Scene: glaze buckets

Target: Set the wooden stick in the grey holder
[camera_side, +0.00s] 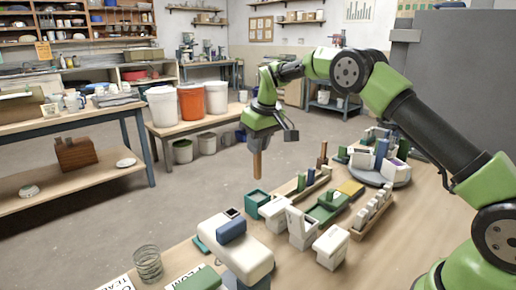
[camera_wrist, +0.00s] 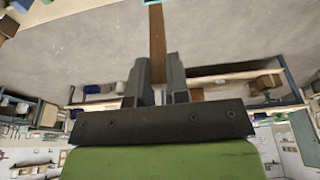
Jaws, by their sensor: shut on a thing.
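My gripper (camera_side: 258,148) is shut on the upper end of the wooden stick (camera_side: 257,165), which hangs upright below it, clear of the table. In the wrist view the stick (camera_wrist: 157,35) runs out from between the two dark fingers of my gripper (camera_wrist: 158,68). A teal open-topped box (camera_side: 256,199) stands on the table below the stick's lower end. Pale grey-white boxes, one (camera_side: 273,213) beside the teal box and another (camera_side: 301,230) nearer the camera, stand to its right. I cannot tell which thing is the grey holder.
A white device with a blue block (camera_side: 231,231) and a glass jar (camera_side: 148,264) stand at the front. Wooden racks with upright pieces (camera_side: 310,180) and a round grey stand (camera_side: 392,173) crowd the right. Buckets (camera_side: 192,103) stand on a separate bench behind.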

